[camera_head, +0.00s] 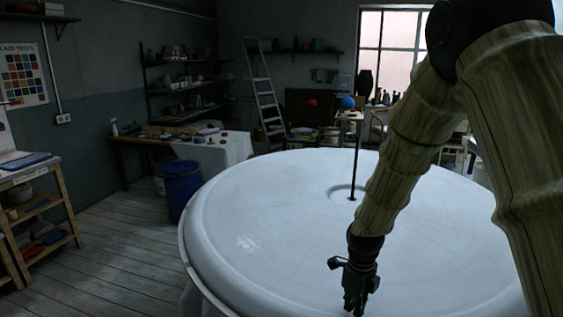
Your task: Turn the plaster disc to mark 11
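The plaster disc (270,215) is a large, pale, round slab with a raised rim, filling the lower middle of the head view. A thin dark rod (354,165) stands upright at a shallow round recess near its middle. My gripper (354,303) points down over the near part of the disc, by the bottom edge of the picture. Its fingertips are small and dark, so I cannot tell whether they are apart or touch the disc. I can make out no numbered marks. My arm hides part of the disc's right side.
A blue bin (182,188) stands on the plank floor left of the disc. Behind it are a cloth-covered table (215,152) and a stepladder (264,95). A wooden rack (38,215) is at the far left. The floor between rack and disc is clear.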

